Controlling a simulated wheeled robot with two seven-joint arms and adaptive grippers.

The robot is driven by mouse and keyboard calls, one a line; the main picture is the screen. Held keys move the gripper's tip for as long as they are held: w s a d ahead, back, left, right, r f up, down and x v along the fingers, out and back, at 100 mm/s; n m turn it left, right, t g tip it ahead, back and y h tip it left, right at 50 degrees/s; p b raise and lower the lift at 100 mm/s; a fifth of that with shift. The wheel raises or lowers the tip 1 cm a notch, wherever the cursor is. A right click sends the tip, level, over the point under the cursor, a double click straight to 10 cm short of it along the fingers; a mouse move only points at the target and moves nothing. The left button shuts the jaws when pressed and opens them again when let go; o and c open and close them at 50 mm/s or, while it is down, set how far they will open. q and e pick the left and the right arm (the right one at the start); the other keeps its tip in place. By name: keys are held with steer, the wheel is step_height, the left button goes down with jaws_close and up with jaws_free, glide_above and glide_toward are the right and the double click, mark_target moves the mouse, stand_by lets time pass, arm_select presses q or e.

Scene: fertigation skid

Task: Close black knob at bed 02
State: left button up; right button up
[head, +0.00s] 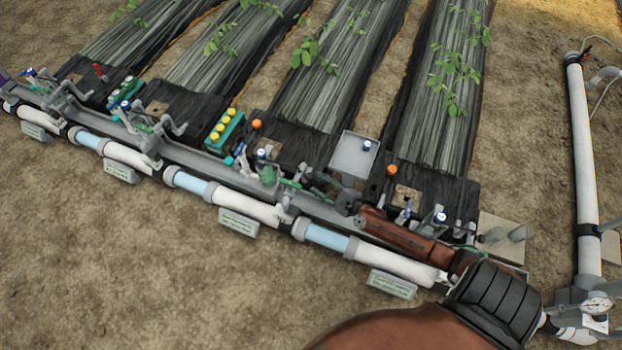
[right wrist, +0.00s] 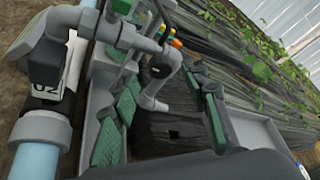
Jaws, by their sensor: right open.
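My right gripper (head: 303,184) reaches in from the lower right, low over the pipe manifold. Its green-padded fingers (right wrist: 166,92) stand apart in the right wrist view, with nothing gripped. A black knob (right wrist: 160,70) on a grey bent handle shows between and just beyond the fingers; I cannot tell whether it touches either. In the head view the gripper and nearby fittings hide the black knob. My left gripper is not in view.
The manifold pipe (head: 250,202) runs along the bed ends, with several valves close together. A green block with yellow caps (head: 224,132) lies further left.

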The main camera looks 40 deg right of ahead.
mark_target(309, 177)
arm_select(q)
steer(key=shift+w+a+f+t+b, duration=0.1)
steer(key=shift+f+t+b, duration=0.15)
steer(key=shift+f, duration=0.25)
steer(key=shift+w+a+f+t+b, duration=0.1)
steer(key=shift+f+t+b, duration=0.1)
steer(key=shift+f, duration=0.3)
arm_select(e)
steer(key=shift+x, duration=2.3)
jaws_close()
